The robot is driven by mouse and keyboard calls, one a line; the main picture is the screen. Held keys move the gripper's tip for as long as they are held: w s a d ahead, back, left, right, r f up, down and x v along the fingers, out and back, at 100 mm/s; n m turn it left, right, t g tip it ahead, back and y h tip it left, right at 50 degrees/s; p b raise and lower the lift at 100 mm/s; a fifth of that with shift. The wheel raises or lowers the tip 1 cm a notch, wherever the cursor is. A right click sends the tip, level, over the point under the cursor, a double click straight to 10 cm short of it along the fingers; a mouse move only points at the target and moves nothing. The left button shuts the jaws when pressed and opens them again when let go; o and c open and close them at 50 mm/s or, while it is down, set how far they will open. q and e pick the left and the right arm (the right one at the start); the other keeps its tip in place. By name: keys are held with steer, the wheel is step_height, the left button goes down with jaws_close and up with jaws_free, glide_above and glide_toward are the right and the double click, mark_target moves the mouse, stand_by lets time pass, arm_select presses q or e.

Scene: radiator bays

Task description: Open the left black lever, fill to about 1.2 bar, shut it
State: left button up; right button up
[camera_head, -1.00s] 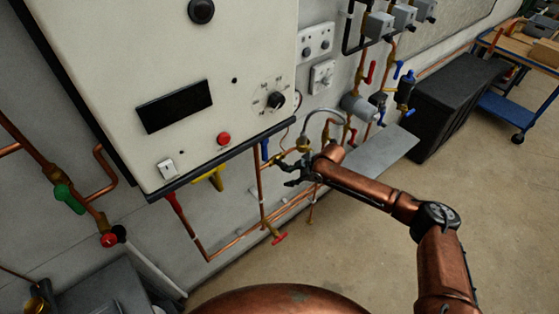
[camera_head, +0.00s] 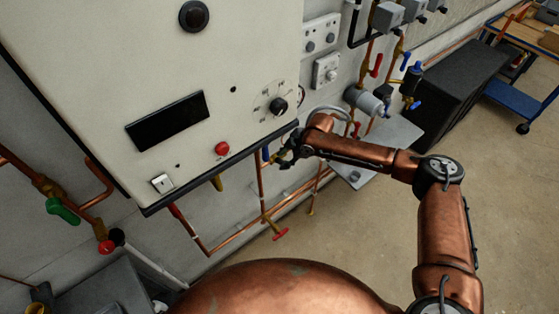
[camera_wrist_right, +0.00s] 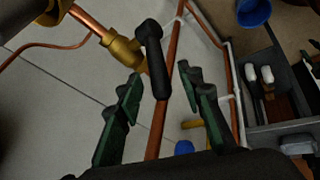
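In the right wrist view a black lever (camera_wrist_right: 153,58) stands on a brass valve (camera_wrist_right: 122,50) on a copper pipe. My right gripper (camera_wrist_right: 161,80) is open, with its green-padded fingers on either side of the lever's lower end; I see no clear contact. In the head view the right gripper (camera_head: 283,157) is under the lower right edge of the white boiler, beside a blue handle (camera_head: 265,153). The arm and gripper hide the black lever there. The boiler's black display (camera_head: 167,121) shows no readable value. My left gripper is not in view.
The boiler (camera_head: 100,70) fills the upper left. Below it are copper pipes (camera_head: 235,241), a red handle (camera_head: 281,234) and a partly hidden yellow handle (camera_head: 217,183). A grey shelf (camera_head: 393,140) is behind my right arm.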

mark_target(282, 163)
steer(key=x, duration=0.3)
steer(key=shift+w+d+f, duration=0.15)
steer(key=shift+d+f, duration=0.05)
steer(key=shift+d, duration=0.05)
steer(key=shift+a+f, duration=0.2)
steer(key=shift+f, duration=0.05)
steer(key=c, duration=0.6)
steer(key=shift+c, duration=1.4)
jaws_close()
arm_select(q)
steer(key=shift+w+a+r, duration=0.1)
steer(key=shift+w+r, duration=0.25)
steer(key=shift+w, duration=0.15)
arm_select(e)
steer(key=shift+d, duration=0.1)
